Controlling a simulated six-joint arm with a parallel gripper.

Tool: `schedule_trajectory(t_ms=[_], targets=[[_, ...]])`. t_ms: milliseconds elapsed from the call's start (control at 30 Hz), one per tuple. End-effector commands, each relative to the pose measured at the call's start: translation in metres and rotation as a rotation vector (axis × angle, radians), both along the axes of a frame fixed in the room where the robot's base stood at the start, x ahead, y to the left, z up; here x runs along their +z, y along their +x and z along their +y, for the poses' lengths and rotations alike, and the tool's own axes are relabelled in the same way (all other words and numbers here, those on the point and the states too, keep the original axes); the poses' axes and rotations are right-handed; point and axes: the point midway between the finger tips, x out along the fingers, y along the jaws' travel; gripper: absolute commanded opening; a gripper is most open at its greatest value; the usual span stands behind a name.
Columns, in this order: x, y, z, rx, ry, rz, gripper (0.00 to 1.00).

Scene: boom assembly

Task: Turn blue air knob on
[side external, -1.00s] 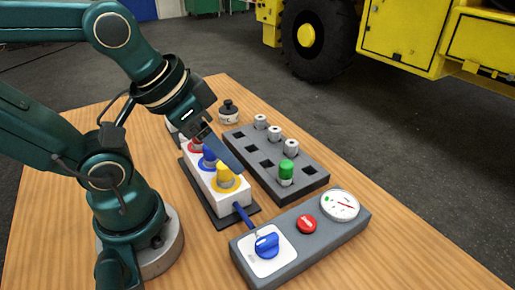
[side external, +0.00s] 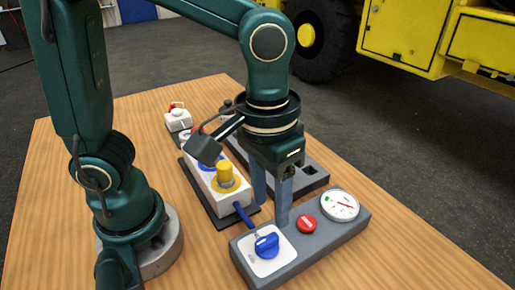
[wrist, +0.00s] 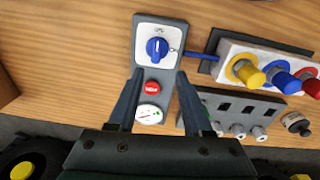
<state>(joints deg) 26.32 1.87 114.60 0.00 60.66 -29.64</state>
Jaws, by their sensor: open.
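The blue air knob (side external: 266,245) sits on a white plate at the near left end of the grey control box (side external: 318,243). In the wrist view the knob (wrist: 157,48) is at the upper middle, its grip bar roughly upright in the picture. My gripper (side external: 270,212) points down over the control box, behind the knob in the side view. Its two fingers are apart with nothing between them. In the wrist view the gripper (wrist: 158,74) has its fingertips just below the knob, one to each side, apart from it.
A red button (side external: 306,224) and a white gauge (side external: 340,205) share the control box. A blue hose (side external: 243,214) runs to the white block with yellow (side external: 225,175), blue and red fittings. The grey socket block (wrist: 240,100) stands beside. Wooden table is clear in front.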

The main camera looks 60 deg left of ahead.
Motion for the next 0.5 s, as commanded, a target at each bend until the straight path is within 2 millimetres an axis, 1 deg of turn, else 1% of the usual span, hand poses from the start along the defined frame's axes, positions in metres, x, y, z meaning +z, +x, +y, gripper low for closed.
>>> schedule_trajectory(t_ms=[33, 133, 267, 500], targets=[[-0.006, -0.003, -0.005, -0.026, 0.011, 0.022, 0.5], [-0.013, -0.008, -0.009, -0.052, 0.025, 0.046, 0.5], [-0.023, -0.009, -0.009, -0.059, 0.026, 0.049, 0.5], [-0.052, -0.009, -0.009, -0.058, 0.026, 0.049, 0.5]])
